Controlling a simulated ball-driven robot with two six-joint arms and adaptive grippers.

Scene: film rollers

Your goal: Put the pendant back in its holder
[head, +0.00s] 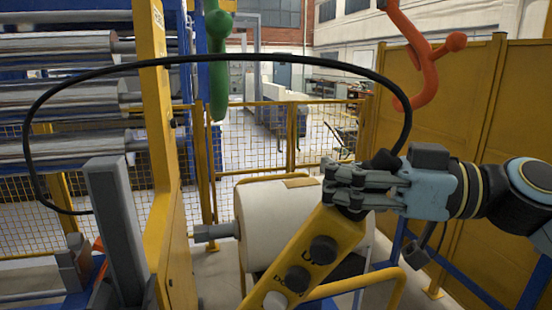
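The pendant (297,262) is a yellow control box with dark round buttons, a grey button at its lower end, and "UP" and "DOWN" lettering. It is tilted, its upper end toward the right, in the lower middle of the head view. My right gripper (345,186) comes in from the right, with its fingers closed around the pendant's upper end. A black cable (230,59) arches from the gripped end over to the left side. I cannot clearly identify the holder; a grey upright channel (112,230) stands at the lower left. My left gripper is not in view.
A yellow post (155,130) stands left of the pendant. A large white roll (262,215) lies behind it. Metal rollers (65,95) fill the left. A green hook (217,65) and an orange hook (420,55) hang above. Yellow panels (480,100) close off the right.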

